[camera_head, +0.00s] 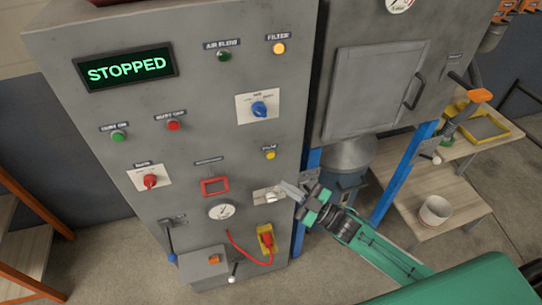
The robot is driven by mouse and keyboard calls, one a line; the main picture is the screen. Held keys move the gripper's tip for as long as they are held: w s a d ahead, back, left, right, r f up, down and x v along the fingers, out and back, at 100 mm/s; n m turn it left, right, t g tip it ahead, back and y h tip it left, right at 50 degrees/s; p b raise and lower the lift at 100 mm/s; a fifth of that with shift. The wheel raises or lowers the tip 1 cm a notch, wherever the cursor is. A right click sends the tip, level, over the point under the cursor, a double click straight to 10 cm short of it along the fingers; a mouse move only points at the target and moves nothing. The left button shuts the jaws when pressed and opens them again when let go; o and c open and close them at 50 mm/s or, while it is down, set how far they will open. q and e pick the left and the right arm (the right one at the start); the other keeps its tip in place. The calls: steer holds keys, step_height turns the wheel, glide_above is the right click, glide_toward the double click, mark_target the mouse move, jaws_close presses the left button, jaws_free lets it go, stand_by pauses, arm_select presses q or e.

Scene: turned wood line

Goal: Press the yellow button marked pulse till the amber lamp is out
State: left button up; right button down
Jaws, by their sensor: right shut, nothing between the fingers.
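The yellow button (270,155), under a small label, sits on the front of the grey cabinet (203,110), right of its middle. The amber lamp (279,48), under the FILTER label, is near the cabinet's top right and looks lit. My right gripper (286,188) comes in from the lower right. Its fingers are shut and empty. In the picture they lie below and slightly right of the yellow button, apart from it, beside a small pale plate (267,195). I cannot tell whether they touch that plate. My left gripper is not in view.
A display (127,68) reads STOPPED. A blue knob (259,109) sits above the button; a red-framed panel (215,186) and a gauge (222,211) are at lower left. A red cable (240,252) runs to a yellow socket. A blue post (405,178) stands right.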

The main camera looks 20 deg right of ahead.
mark_target(271, 155)
steer(key=w+b, duration=0.2)
steer(key=w, duration=0.6)
steer(key=shift+a+b, duration=0.15)
steer(key=shift+b, duration=0.25)
steer(key=shift+w, duration=0.2)
stand_by(1.4)
steer(key=shift+w, duration=0.35)
steer(key=shift+w+b, duration=0.3)
steer(key=shift+b, duration=0.05)
stand_by(0.6)
steer(key=shift+s, duration=0.1)
steer(key=shift+s+p, duration=0.3)
steer(key=shift+s, duration=0.4)
